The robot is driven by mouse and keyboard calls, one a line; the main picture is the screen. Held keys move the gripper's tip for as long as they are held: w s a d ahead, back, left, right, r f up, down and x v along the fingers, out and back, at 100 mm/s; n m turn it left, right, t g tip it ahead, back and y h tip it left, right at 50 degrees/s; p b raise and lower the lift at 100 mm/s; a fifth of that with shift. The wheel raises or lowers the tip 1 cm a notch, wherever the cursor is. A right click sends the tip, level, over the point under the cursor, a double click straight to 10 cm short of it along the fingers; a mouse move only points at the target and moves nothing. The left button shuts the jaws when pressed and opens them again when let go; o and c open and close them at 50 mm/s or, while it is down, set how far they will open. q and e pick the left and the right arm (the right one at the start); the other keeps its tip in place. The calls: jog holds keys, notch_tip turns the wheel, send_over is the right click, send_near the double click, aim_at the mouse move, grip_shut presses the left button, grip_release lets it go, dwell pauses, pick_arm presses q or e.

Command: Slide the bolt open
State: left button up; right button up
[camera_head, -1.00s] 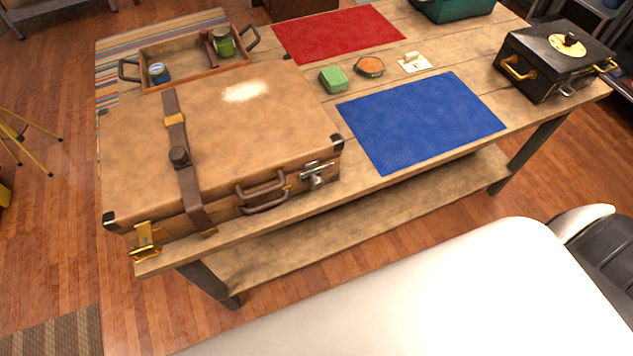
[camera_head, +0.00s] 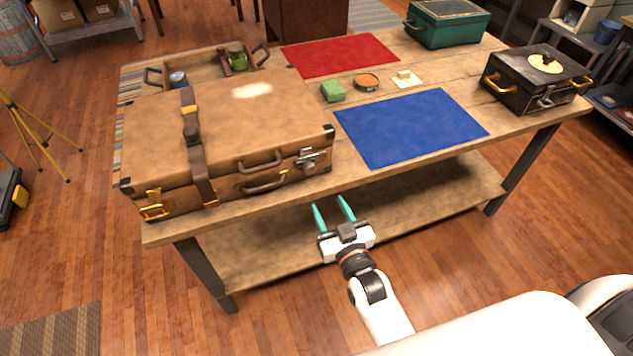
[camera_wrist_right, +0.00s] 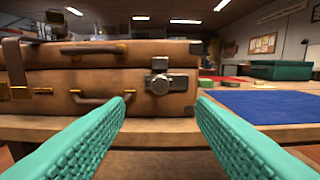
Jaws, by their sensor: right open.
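A brown leather suitcase (camera_head: 232,125) lies shut on the left of the wooden table. A silver bolt latch (camera_head: 311,160) sits on its front face near the right corner. The latch also shows in the right wrist view (camera_wrist_right: 160,82), between my fingers and beyond them. A brass latch (camera_head: 155,206) is at the front left corner. My right gripper (camera_head: 332,214) is open and empty, in front of the table edge and apart from the suitcase. Its teal fingers (camera_wrist_right: 160,110) point at the suitcase front. My left gripper is not in view.
A blue mat (camera_head: 410,125) and a red mat (camera_head: 340,54) lie right of and behind the suitcase. A black box (camera_head: 530,85), a teal box (camera_head: 447,27) and a wooden tray (camera_head: 205,70) stand on the table (camera_head: 350,185). A green block (camera_head: 332,91) lies between the mats.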

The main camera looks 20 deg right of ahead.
send_near(311, 171)
jog(key=w, duration=0.2)
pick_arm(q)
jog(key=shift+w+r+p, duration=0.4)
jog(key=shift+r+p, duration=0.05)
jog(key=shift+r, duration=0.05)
pick_arm(e)
jog(key=w, duration=0.7)
jog(key=shift+w+a, duration=0.1)
jog(key=shift+w, duration=0.05)
jog(key=shift+c, duration=0.3)
